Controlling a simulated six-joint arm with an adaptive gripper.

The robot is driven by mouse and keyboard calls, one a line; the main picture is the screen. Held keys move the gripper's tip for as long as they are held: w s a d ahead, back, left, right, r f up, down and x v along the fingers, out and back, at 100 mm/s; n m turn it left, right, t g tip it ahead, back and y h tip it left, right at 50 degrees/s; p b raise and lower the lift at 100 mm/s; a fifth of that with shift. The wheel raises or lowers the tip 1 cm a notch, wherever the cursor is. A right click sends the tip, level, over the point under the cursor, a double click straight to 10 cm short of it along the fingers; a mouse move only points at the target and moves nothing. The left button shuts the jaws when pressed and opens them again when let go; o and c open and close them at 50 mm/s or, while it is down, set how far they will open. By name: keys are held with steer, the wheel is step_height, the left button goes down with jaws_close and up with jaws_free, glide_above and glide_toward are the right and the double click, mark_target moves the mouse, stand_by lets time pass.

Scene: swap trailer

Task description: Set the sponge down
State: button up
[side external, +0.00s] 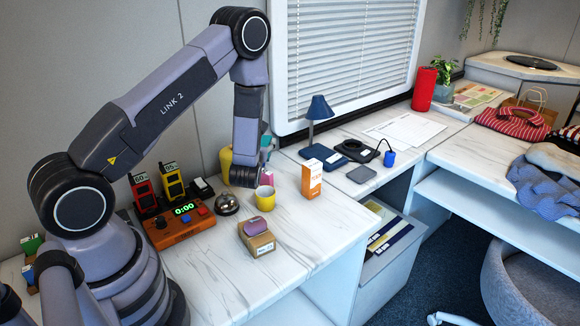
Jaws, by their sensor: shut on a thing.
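My gripper (265,172) hangs low over the white desk, behind the yellow mug, mostly hidden by my own wrist. It is shut on a small pink block that I take for the sponge (267,180). Only part of the sponge shows, just above and behind the mug; whether it touches the desk I cannot tell.
A yellow mug (265,198) and a silver bell (228,204) stand close by in front. A cardboard box (257,243) with a purple item (255,225) on top is nearer. An orange-white carton (311,180) stands right. The timer console (178,228) is left. Desk front is clear.

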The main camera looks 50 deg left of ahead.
steer(key=w+a+f, duration=0.1)
steer(key=w+f, duration=0.2)
steer(key=w, duration=0.1)
steer(key=w+a+f, duration=0.2)
steer(key=w+f, duration=0.1)
steer(key=w, duration=0.1)
steer(key=w+a+f, duration=0.2)
steer(key=w+f, duration=0.1)
steer(key=shift+w+f, duration=0.15)
steer(key=shift+w, duration=0.25)
steer(key=shift+w+f, duration=0.1)
steer(key=shift+f, duration=1.5)
steer(key=shift+f, duration=0.1)
steer(key=shift+f, duration=0.6)
steer(key=o, duration=0.9)
steer(key=shift+o, duration=0.2)
